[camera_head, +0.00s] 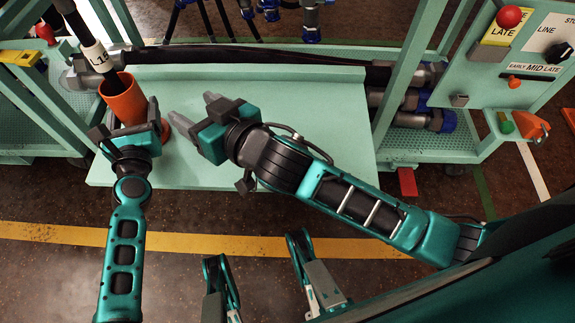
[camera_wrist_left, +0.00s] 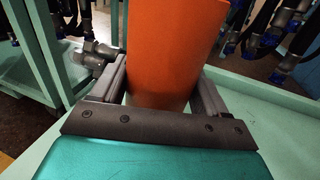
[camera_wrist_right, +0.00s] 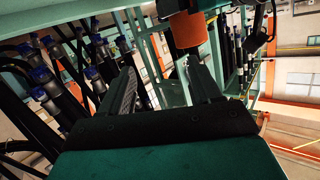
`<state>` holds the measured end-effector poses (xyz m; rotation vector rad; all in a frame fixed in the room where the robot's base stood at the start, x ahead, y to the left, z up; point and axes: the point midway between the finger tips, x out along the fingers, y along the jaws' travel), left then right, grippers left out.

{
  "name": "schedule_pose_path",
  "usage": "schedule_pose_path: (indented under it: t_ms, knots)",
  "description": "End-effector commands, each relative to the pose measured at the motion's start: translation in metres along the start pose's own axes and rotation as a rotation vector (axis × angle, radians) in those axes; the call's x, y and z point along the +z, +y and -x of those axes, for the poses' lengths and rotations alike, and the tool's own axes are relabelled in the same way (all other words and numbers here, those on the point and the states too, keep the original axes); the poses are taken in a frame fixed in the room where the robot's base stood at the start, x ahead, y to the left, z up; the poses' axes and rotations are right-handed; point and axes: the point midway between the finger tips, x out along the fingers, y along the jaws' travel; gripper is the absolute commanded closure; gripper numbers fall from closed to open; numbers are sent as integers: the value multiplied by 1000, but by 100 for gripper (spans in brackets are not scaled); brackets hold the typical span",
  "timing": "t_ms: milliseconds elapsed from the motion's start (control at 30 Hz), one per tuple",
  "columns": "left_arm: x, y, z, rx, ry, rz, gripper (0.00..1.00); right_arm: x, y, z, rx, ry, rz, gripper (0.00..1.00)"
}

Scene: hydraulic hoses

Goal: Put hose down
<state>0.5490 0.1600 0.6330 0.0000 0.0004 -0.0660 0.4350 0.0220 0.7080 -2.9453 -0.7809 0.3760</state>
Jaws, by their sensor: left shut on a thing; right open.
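A black hose (camera_head: 73,18) with a white label reading about "L15" (camera_head: 97,57) comes down from the top left. Its lower end enters an orange cylinder (camera_head: 126,103), which is upright and slightly tilted. My left gripper (camera_head: 130,124) is shut on this orange cylinder, which fills the space between its fingers in the left wrist view (camera_wrist_left: 168,60). Whether the cylinder touches the pale green table (camera_head: 290,110) cannot be told. My right gripper (camera_head: 194,108) is open and empty above the table, right of the cylinder, which also shows in the right wrist view (camera_wrist_right: 187,32).
Dark hoses (camera_head: 250,54) lie along the table's back edge. Metal fittings with blue ends (camera_head: 425,118) are stacked at the right. A control panel (camera_head: 520,55) with a red knob stands far right. Green frame posts flank the table. The table's middle and right are clear.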

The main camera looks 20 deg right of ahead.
Motion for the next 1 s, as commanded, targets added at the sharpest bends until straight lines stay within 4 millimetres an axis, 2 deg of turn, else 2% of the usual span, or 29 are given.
schedule_pose_path:
  t_ms: [33,167,300,500,700,1000]
  knots:
    - [1,0,0,0,-2,0,61,14,9,9,23,-35,-24,37]
    - [1,0,0,0,-2,0,61,48,35,34,79,-115,-47,37]
    - [1,0,0,0,-2,0,61,85,63,67,140,-203,-55,37]
    - [1,0,0,0,-2,0,61,124,91,111,201,-300,-40,37]
    - [1,0,0,0,-2,0,61,138,102,131,225,-341,-24,37]
    - [1,0,0,0,-2,0,61,139,102,132,226,-344,-22,37]
